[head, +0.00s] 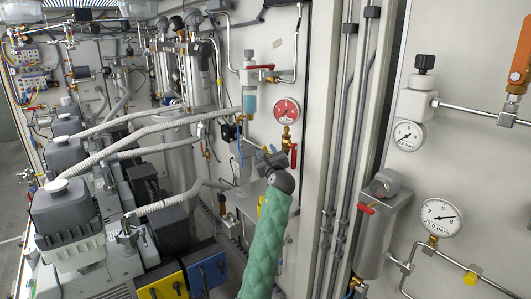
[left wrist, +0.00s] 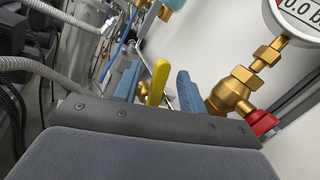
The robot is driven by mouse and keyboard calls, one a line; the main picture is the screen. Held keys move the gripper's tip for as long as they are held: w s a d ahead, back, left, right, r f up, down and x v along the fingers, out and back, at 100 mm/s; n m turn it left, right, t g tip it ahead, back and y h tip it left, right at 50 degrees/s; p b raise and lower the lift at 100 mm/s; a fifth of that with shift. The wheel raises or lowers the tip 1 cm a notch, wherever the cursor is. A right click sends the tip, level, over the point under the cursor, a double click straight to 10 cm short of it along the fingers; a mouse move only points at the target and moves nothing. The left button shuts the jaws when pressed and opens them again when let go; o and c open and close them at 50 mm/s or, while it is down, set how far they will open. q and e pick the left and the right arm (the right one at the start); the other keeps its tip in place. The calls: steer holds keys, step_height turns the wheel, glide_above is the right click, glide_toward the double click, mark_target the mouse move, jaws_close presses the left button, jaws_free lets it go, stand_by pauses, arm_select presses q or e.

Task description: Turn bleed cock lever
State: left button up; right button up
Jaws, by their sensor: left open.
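A brass cock (head: 286,138) with a red lever (head: 293,156) hangs below a red-faced gauge (head: 286,110) on the white panel. In the left wrist view the brass cock (left wrist: 231,95) and its red lever (left wrist: 263,123) are to the right of my fingers. My left gripper (head: 266,154) is just left of this cock in the head view. In the left wrist view its two blue fingers (left wrist: 157,76) are open. A yellow lever-like part (left wrist: 158,82) shows between them; I cannot tell whether they touch it. My right gripper is not in view.
A clear filter bowl (head: 250,100) hangs left of the gauge. Vertical pipes (head: 340,130) and a grey cylinder with a red lever (head: 380,220) stand to the right. Pumps (head: 68,212) and grey hoses (head: 130,150) crowd the left.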

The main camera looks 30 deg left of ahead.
arm_select(q)
steer(key=shift+s+d+f, duration=0.1)
steer(key=shift+s+d, duration=0.1)
steer(key=shift+d, duration=0.05)
steer(key=shift+s, duration=0.1)
steer(key=shift+v, duration=2.95)
